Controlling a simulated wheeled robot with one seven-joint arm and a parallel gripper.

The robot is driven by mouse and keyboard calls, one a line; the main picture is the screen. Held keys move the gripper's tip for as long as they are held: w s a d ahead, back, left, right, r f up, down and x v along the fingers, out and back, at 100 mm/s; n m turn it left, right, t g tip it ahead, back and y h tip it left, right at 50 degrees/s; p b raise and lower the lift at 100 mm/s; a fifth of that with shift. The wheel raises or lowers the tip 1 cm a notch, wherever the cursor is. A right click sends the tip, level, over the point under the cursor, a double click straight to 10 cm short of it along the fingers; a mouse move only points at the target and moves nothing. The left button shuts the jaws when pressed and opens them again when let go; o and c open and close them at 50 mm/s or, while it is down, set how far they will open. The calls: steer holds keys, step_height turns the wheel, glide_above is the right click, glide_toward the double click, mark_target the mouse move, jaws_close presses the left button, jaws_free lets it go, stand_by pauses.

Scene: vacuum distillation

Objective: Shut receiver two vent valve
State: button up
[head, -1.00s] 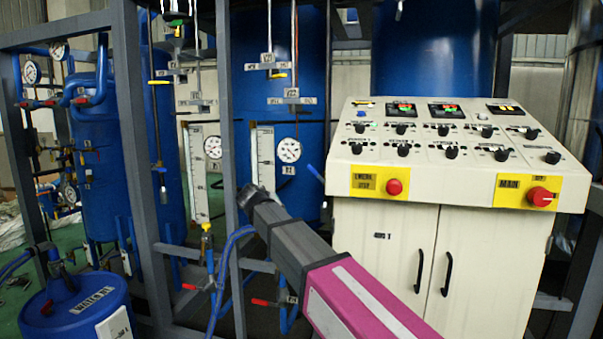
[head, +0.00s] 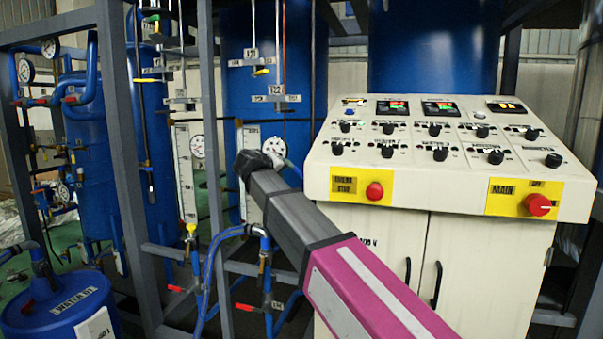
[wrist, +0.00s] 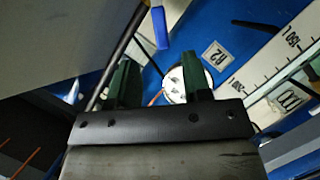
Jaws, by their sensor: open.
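My gripper (head: 252,160) reaches toward the second receiver, the blue tank behind the frame (head: 262,75). In the wrist view its two dark green fingers (wrist: 158,76) stand apart with nothing between them. A blue lever handle (wrist: 159,27) hangs just beyond the fingertips, between them and slightly to the right. It also shows in the head view (head: 292,168), just right of my gripper. I cannot read a tag on this lever. The round gauge (wrist: 176,85) lies behind the right finger, beside an R2 label (wrist: 217,55).
The cream control panel (head: 440,140) with its red emergency button (head: 374,190) stands close to the right of my arm. A grey frame post (head: 212,150) stands left of my gripper. Blue hoses and red-handled valves (head: 243,307) lie below. A level scale (wrist: 285,50) is at right.

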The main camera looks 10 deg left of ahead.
mark_target(297, 172)
steer(key=x, duration=0.9)
steer(key=shift+w+f, duration=0.1)
steer(key=shift+f, duration=0.05)
jaws_close()
